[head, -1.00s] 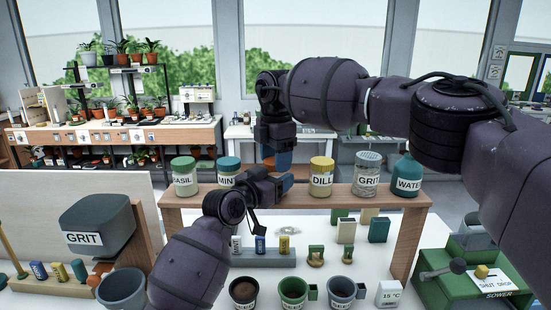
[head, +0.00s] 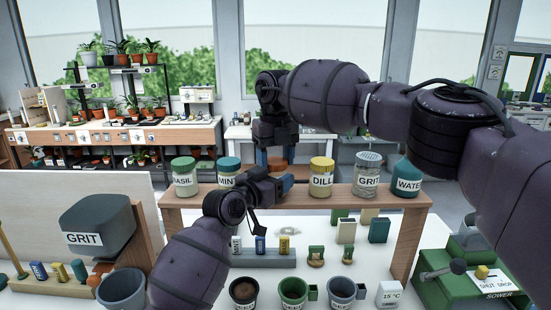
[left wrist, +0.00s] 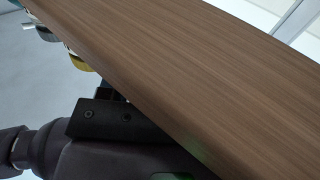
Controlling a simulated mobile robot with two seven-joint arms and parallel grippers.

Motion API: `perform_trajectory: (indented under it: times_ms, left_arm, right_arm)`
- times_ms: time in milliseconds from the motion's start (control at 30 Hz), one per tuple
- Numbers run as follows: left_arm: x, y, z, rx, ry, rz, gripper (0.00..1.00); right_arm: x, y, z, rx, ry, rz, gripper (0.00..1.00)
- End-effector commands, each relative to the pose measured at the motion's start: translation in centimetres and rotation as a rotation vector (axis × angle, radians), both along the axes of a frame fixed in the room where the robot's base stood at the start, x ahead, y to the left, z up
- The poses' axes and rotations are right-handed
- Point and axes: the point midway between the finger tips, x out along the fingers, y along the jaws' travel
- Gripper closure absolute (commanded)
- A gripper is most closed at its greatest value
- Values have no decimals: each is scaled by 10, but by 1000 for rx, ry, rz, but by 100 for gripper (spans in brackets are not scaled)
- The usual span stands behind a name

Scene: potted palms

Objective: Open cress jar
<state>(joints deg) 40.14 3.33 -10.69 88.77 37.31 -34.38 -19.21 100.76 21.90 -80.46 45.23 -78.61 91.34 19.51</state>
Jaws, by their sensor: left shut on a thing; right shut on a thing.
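A jar with an orange-brown lid (head: 277,163) stands between the MINT jar (head: 228,172) and the DILL jar (head: 321,178) on the wooden shelf (head: 350,197). Its label is hidden, but its place fits the cress jar. My right gripper (head: 275,160) comes from above and is shut on the lid, one finger on each side. My left gripper (head: 283,184) is at the jar's body, below the right one, and is shut on it. The left hand hides most of the body. I cannot tell whether the lid is free of the jar.
A GRIT bin (head: 95,225) stands left, a green sower (head: 475,270) right. The shelf board (left wrist: 200,70) fills the left wrist view.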

Motion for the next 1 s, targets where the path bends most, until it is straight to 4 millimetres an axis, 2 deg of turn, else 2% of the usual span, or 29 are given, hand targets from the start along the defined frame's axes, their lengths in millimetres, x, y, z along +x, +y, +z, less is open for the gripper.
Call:
perform_trajectory:
  times_ms: [1000]
  left_arm:
    - [0,1,-1,1,1,1,100]
  right_arm:
    - [0,0,1,0,0,1434,71]
